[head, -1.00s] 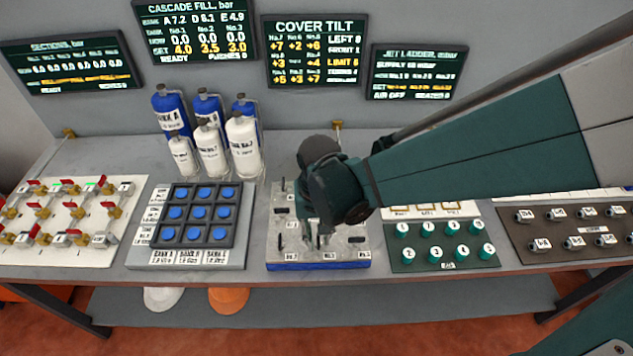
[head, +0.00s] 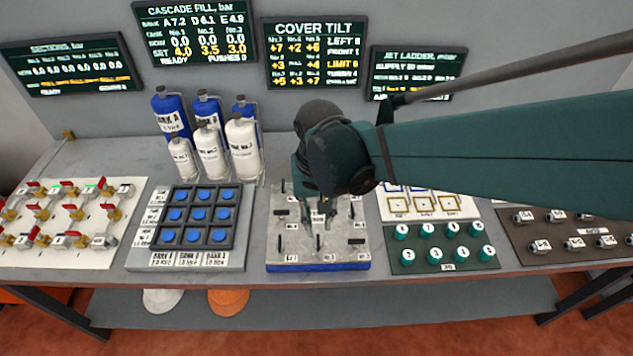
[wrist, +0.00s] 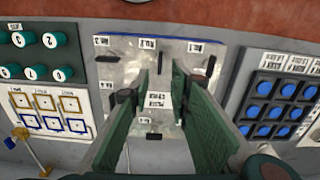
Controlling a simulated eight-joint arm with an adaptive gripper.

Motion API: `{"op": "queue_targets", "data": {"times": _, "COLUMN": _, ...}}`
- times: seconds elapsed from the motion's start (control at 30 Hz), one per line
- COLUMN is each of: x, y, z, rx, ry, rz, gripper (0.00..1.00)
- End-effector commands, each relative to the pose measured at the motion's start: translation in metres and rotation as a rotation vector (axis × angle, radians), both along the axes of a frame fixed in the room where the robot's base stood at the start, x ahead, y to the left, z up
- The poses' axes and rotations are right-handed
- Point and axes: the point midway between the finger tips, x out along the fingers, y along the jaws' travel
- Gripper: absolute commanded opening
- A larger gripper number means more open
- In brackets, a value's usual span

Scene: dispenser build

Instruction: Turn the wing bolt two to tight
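The metal cover plate (head: 278,248) with several dark wing bolts sits on a blue base at the middle of the bench. The front-middle wing bolt (head: 318,243), behind the label that seems to read No.2, stands with its wing pointing front to back; it also shows in the wrist view (wrist: 147,60). Other wings, such as the front-right one (head: 356,241), lie crosswise. My gripper (head: 318,212) is above the plate's middle, behind that front bolt. In the wrist view my gripper (wrist: 160,92) has its fingers apart with nothing held between them. My arm hides the plate's back part.
A pad of blue buttons (head: 198,213) stands left of the plate, with gas bottles (head: 243,145) behind it. A green panel of round knobs (head: 443,250) is close on the right. The COVER TILT screen (head: 315,52) hangs on the wall.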

Motion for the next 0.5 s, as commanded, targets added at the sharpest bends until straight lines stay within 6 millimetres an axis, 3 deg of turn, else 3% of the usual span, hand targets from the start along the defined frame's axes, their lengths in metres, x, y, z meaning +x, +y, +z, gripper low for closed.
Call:
{"op": "queue_targets", "data": {"times": 0.23, "x": 0.000, "y": 0.000, "z": 0.025, "rx": 0.000, "ry": 0.000, "rz": 0.000, "gripper": 0.20}}
{"op": "queue_targets", "data": {"times": 0.5, "x": 0.000, "y": 0.000, "z": 0.036, "rx": 0.000, "ry": 0.000, "rz": 0.000, "gripper": 0.20}}
